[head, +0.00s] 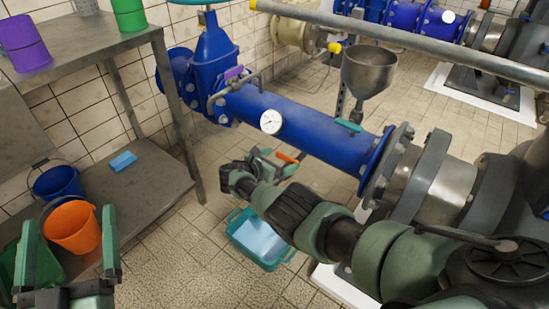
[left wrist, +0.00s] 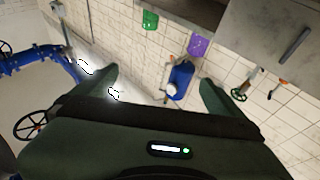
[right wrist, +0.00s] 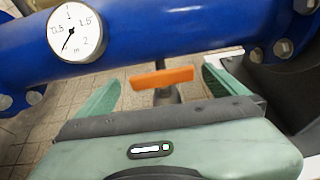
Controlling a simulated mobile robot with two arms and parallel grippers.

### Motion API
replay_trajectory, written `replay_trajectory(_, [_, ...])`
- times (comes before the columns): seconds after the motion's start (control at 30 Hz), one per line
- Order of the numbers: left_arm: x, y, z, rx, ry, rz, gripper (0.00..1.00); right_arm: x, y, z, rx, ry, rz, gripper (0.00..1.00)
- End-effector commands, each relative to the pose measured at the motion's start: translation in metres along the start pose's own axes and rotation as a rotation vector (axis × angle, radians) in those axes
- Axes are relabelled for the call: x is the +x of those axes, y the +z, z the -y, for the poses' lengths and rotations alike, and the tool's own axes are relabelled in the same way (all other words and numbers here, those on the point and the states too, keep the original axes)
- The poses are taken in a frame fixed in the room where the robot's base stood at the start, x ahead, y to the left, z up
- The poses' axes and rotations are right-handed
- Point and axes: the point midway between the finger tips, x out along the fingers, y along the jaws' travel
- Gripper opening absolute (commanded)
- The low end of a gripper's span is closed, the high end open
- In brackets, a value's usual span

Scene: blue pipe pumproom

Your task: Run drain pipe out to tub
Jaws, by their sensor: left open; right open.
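An orange handle (head: 287,157) sits under the blue pipe (head: 310,122). In the right wrist view the orange handle (right wrist: 162,78) lies crosswise on a grey metal stem (right wrist: 167,96). My right gripper (head: 272,164) is open, with its fingers on either side of the handle's line; I cannot tell whether they touch it. A teal tub (head: 236,238) with a light-blue inside stands on the floor below, partly hidden by my right arm. My left gripper (head: 68,240) is open and empty at the lower left, in front of the shelves. No separate drain pipe is clearly identifiable.
A steel shelf unit (head: 150,190) stands at left with an orange bucket (head: 70,226), a blue bucket (head: 58,182) and a purple bucket (head: 24,42). A gauge (head: 271,122) and funnel (head: 369,72) are near the pipe. Tiled floor is free between shelf and tub.

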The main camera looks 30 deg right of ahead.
Motion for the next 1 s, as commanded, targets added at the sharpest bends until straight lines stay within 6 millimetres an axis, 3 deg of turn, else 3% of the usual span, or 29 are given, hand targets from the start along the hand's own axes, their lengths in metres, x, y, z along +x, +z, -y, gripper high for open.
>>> replay_trajectory(0.2, [-0.009,0.046,0.007,0.008,-0.014,0.264,1.0,-0.017,0.002,0.0,0.0,0.001,0.0,1.0])
replay_trajectory(0.4, [-0.023,0.074,0.011,0.011,-0.023,0.421,1.0,-0.026,0.002,-0.001,0.0,0.002,0.001,1.0])
replay_trajectory(0.6, [-0.029,0.085,0.012,0.011,-0.027,0.476,1.0,-0.029,0.001,-0.001,0.0,0.001,0.001,1.0])
replay_trajectory(1.0, [-0.029,0.085,0.012,0.011,-0.027,0.477,1.0,-0.028,0.001,-0.001,0.0,0.001,0.001,1.0])
